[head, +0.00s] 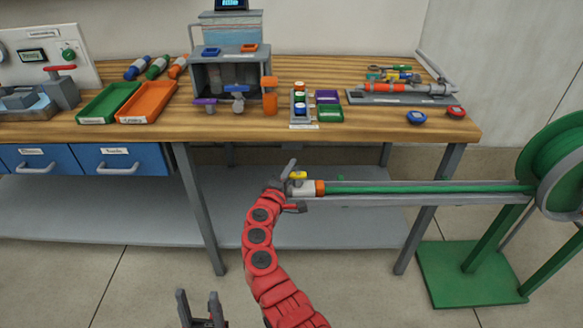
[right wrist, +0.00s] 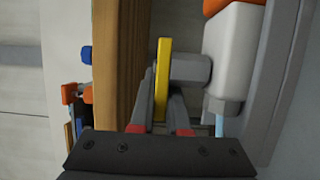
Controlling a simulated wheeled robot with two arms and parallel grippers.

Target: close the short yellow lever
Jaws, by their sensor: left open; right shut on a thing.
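The short yellow lever (head: 298,175) sits on a white valve body (head: 303,188) with an orange collar, at the end of a green hose along a grey rail. In the right wrist view the yellow lever (right wrist: 163,70) stands upright in the picture, joined by a grey stem to the white body (right wrist: 228,50). My right gripper (right wrist: 161,104), on the red arm, is shut on the lever, a finger on each side. In the head view that gripper (head: 286,182) partly hides the valve. My left gripper (head: 202,308) is open and empty at the bottom edge.
A green hose reel (head: 560,165) stands on the right. The wooden workbench (head: 400,135) behind holds green (head: 108,101) and orange (head: 148,101) trays and a grey box with small valves. Open floor lies in front of the bench.

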